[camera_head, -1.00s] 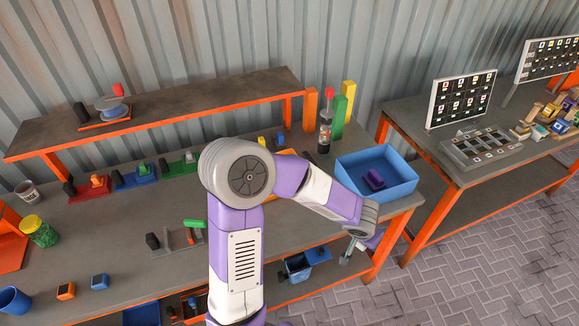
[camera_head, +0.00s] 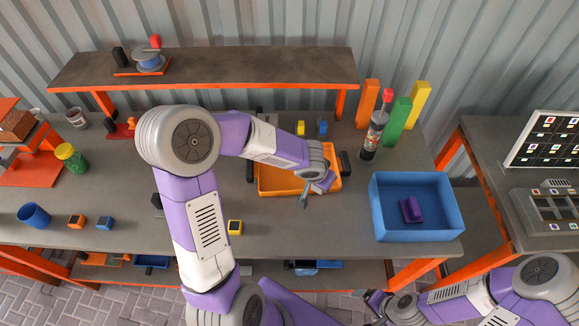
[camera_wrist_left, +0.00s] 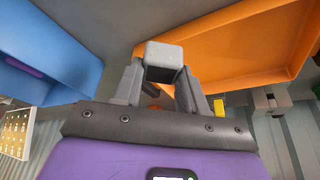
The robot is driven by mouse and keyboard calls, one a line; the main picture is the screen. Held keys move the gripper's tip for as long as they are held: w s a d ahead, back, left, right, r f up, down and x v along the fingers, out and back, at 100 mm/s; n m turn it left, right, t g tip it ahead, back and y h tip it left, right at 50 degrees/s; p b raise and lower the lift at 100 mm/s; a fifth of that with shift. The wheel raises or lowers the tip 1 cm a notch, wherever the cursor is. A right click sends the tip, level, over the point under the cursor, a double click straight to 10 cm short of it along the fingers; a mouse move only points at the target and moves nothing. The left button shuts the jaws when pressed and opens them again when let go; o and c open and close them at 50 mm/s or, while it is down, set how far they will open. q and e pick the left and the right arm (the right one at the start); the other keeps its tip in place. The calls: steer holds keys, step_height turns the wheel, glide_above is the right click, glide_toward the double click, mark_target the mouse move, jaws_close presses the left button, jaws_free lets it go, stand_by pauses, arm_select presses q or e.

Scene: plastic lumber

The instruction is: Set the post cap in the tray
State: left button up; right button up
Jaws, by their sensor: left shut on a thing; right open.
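My left gripper (camera_head: 305,199) is at the front edge of the orange tray (camera_head: 279,181) in the head view, its fingers pointing down. In the left wrist view, the left gripper (camera_wrist_left: 162,82) is shut on a small grey square post cap (camera_wrist_left: 164,53), which has a dark hollow on one side. The orange tray (camera_wrist_left: 225,52) shows close by to the right of the cap. The cap is too small to make out in the head view, and its height over the tray is unclear. My right gripper (camera_head: 376,304) is open and empty at the bottom, off the bench front.
A blue bin (camera_head: 418,232) with a purple piece (camera_head: 411,210) stands right of the tray. A shelf (camera_head: 210,69) runs along the back.

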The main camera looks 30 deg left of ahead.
arm_select(q)
steer(key=a+m, duration=0.1)
steer(key=a, duration=0.2)
arm_select(e)
steer(key=shift+o, duration=0.7)
steer(key=shift+s+f, duration=0.15)
steer(key=shift+s, duration=0.05)
arm_select(q)
step_height(320, 180, up, 2)
steer(key=r+m+h+b, duration=0.1)
steer(key=m+h, duration=0.1)
steer(key=m, duration=0.2)
glide_above(298, 178)
steer(key=shift+d+f, duration=0.15)
steer(key=shift+f, duration=0.1)
steer(key=shift+g, duration=0.3)
step_height(298, 178, down, 10)
steer(key=shift+b, duration=0.9)
steer(key=o, duration=1.2)
arm_select(e)
step_height(298, 178, down, 2)
steer(key=shift+w+f, duration=0.1)
steer(key=shift+f, duration=0.15)
arm_select(q)
steer(key=shift+r, duration=0.15)
steer(key=p+v, duration=0.1)
steer(key=v, duration=1.1)
steer(key=shift+p, duration=0.4)
arm_select(e)
steer(key=shift+r, duration=0.85)
